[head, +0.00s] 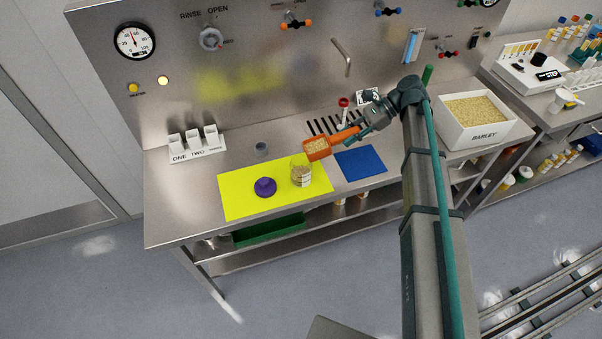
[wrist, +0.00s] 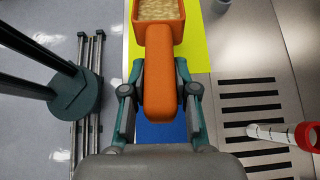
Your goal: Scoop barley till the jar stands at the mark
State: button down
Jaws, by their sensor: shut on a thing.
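My gripper (head: 365,127) is shut on the handle of an orange scoop (head: 319,150). In the wrist view my gripper (wrist: 159,92) has its fingers on both sides of the scoop's handle (wrist: 160,75). Pale barley shows in the scoop's bowl. In the head view the bowl is just above and right of a clear jar (head: 301,174) on a yellow mat (head: 235,199). The jar holds some barley and has a white label; its mark is too small to make out. A white bin labelled BARLEY (head: 478,135) holds barley at the right.
A purple lid-like thing (head: 265,187) lies on the yellow mat left of the jar. A blue mat (head: 361,161) lies right of it. A small grey cup (head: 261,148), a red-topped tube (head: 343,102) and white holders (head: 197,145) stand behind. The panel rises at the back.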

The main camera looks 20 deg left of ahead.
jog(key=f+g+y, duration=0.1)
jog(key=f+y, duration=0.1)
jog(key=f, duration=0.1)
jog(key=shift+w+d+g, duration=0.15)
jog(key=shift+d+g, duration=0.05)
jog(key=shift+g, duration=0.2)
jog(key=shift+r, duration=0.1)
jog(key=shift+r, duration=1.35)
